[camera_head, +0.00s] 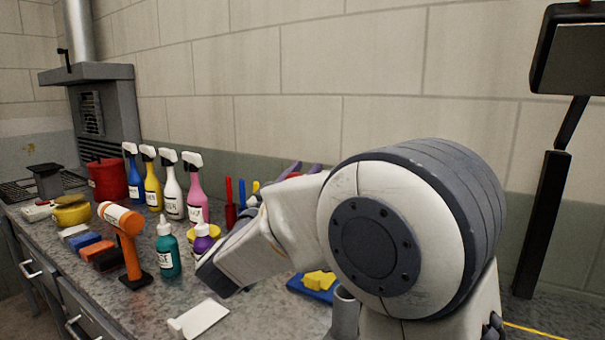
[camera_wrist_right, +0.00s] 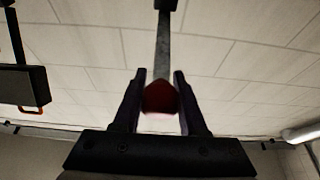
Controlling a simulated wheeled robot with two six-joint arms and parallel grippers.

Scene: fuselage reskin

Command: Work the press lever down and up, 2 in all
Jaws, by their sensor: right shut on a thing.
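In the right wrist view, the press lever is a grey bar (camera_wrist_right: 163,45) with a dark red knob (camera_wrist_right: 160,97) at its near end. My right gripper (camera_wrist_right: 160,76) has its two dark fingers on either side of the knob and is shut on it. In the head view my right arm fills the middle and right. The lever and the press body cannot be made out there, and most of the right gripper is hidden. My left gripper is in neither view.
A black post (camera_head: 545,220) stands at right.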

